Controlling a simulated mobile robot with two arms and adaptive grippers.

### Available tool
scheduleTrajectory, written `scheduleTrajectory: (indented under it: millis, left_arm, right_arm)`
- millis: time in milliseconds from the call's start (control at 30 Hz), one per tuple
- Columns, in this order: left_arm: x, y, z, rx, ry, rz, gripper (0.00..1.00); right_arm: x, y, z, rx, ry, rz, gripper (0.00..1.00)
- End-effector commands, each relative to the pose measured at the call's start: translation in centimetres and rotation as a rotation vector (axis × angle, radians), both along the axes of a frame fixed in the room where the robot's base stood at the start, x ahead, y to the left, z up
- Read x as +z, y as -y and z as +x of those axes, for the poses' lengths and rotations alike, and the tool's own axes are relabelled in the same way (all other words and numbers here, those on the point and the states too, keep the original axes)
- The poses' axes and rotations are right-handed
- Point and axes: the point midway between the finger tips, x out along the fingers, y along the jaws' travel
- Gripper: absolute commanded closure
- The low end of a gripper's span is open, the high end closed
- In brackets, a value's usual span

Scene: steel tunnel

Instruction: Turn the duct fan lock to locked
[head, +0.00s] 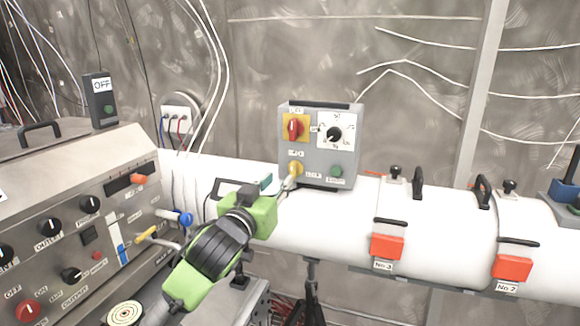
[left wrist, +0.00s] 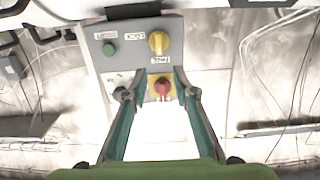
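A grey control box (head: 318,184) stands on the white duct. It carries a red rotary handle (head: 294,127) on a yellow plate, a yellow knob (head: 295,168) below it, a black dial (head: 334,133) and a green button (head: 336,171). The small labels are too blurred to tell which is the lock. In the left wrist view the box is upside down, with the yellow knob (left wrist: 159,43) and the red handle (left wrist: 162,87). My left gripper (head: 290,183) is in front of the lower left of the box, near the yellow knob. Its fingers (left wrist: 158,95) are apart, with nothing between them.
The white duct (head: 440,215) runs to the right with red-tagged latches (head: 387,247) and black handles. A large control panel (head: 85,220) stands at left. A black OFF box (head: 101,100) sits above it. Loose cables hang on the wall.

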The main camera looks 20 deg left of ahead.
Motion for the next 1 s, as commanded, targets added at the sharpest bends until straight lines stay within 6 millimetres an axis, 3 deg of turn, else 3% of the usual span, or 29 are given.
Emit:
scheduleTrajectory:
  millis: [300, 500, 700, 1000]
  left_arm:
    - [0.2, 0.2, 5.9, 0.001, -0.002, 0.000, 0.74]
    - [0.1, 0.2, 8.4, 0.001, -0.001, 0.000, 0.74]
    - [0.0, 0.3, 9.6, 0.001, -0.001, 0.000, 0.74]
    - [-0.1, 0.3, 9.7, 0.000, -0.001, 0.001, 0.74]
  right_arm:
    - [1.5, 0.0, 0.0, 0.000, 0.000, 0.000, 0.60]
    - [2.0, 0.0, 0.0, 0.000, 0.000, 0.000, 0.60]
    - [2.1, 0.0, 0.0, 0.000, 0.000, 0.000, 0.60]
    - [2.1, 0.0, 0.0, 0.000, 0.000, 0.000, 0.60]
